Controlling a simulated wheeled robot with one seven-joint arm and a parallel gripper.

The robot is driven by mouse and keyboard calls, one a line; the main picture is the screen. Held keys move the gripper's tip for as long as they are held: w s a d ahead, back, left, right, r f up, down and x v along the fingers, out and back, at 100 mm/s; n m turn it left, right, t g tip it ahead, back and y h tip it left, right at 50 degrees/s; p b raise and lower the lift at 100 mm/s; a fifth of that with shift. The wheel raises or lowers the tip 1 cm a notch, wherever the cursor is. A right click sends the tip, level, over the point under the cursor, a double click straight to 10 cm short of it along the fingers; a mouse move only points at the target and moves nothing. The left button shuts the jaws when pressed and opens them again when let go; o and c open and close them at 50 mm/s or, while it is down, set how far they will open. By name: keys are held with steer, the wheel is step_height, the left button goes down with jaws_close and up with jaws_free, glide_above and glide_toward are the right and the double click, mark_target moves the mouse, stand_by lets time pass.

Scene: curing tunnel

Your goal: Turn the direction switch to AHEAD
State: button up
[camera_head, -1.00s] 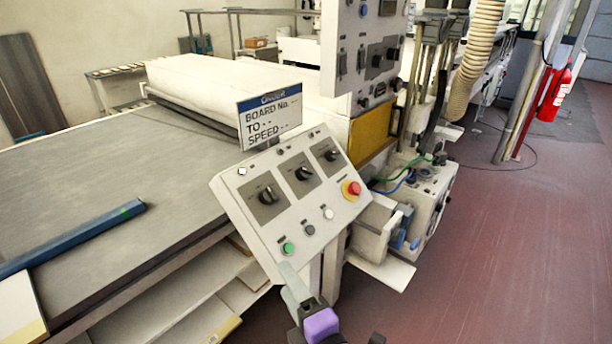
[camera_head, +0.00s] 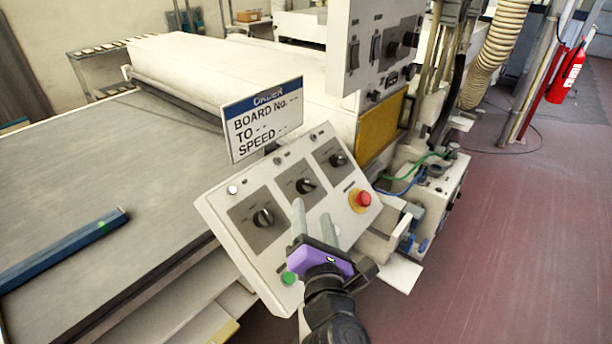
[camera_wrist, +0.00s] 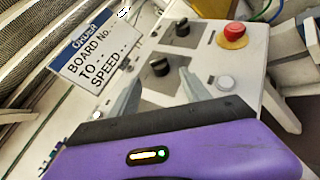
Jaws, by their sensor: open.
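Three black rotary switches sit on the white sloped control panel (camera_head: 222,214): a left one (camera_head: 263,217), a middle one (camera_head: 305,185) and a right one (camera_head: 339,159). Their labels are too small to read, so I cannot tell which is the direction switch. My gripper (camera_head: 316,213) is open and empty over the panel's lower middle, its fingers pointing up the panel. In the wrist view, the middle switch (camera_wrist: 158,67) shows between and beyond the fingertips, and the right switch (camera_wrist: 182,27) farther off. The left switch is hidden there.
A red emergency stop (camera_head: 362,199) with a yellow collar is right of my gripper. A green button (camera_head: 289,278) is just left of it. An order sign (camera_head: 262,118) stands behind the panel. A grey table (camera_head: 110,190) with a blue bar (camera_head: 60,250) lies left.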

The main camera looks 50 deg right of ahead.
mark_target(308, 187)
steer(key=p+x, duration=0.1)
steer(key=x, duration=0.5)
steer(key=shift+w+d+r+p, duration=0.15)
steer(key=shift+w+d+p, duration=0.15)
steer(key=shift+p, duration=0.1)
steer(key=shift+w+d, duration=0.45)
steer(key=shift+w, duration=0.05)
jaws_close()
